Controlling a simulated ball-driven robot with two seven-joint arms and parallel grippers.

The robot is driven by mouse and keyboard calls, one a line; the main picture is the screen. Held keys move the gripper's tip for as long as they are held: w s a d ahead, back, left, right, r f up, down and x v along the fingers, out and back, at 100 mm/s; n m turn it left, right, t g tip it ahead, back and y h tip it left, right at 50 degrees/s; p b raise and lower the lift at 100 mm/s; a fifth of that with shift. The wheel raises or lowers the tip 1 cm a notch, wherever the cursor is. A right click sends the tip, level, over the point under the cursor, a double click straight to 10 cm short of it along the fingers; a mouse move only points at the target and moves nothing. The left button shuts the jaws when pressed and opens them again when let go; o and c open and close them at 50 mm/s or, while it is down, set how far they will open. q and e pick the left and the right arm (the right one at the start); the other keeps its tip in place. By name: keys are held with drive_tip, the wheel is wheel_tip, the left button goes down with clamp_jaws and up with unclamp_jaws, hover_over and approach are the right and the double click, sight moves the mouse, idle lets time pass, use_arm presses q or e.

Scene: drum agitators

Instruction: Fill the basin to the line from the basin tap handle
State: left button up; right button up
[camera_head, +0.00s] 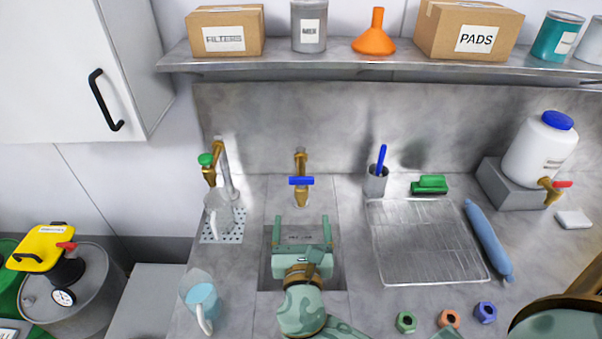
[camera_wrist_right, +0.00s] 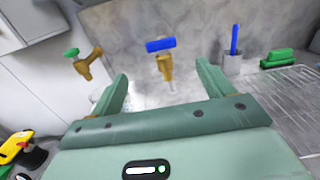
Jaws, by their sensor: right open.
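The basin (camera_head: 268,272) is a grey sunken sink in the counter, partly hidden under my right arm. The basin tap is brass with a blue bar handle (camera_head: 301,181), set crosswise above the spout behind the basin. In the right wrist view the blue handle (camera_wrist_right: 160,44) is ahead, beyond the fingertips and between them. My right gripper (camera_head: 306,222) is green, open and empty, over the basin and in front of the tap, apart from the handle. The fill line and any water in the basin are not readable here. My left gripper is not in view.
A green-handled brass tap (camera_head: 207,165) stands left, over a clear jug (camera_head: 219,211). A pitcher (camera_head: 202,300) stands front left. A wire rack (camera_head: 425,242), blue roller (camera_head: 488,240) and a cup with a blue brush (camera_head: 376,180) are right. A shelf (camera_head: 350,66) runs above.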

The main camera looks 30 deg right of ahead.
sight(301, 181)
drive_tip(key=p+x, duration=0.1)
drive_tip(key=x, duration=1.5)
drive_tip(key=shift+c, duration=0.3)
drive_tip(key=c, duration=0.9)
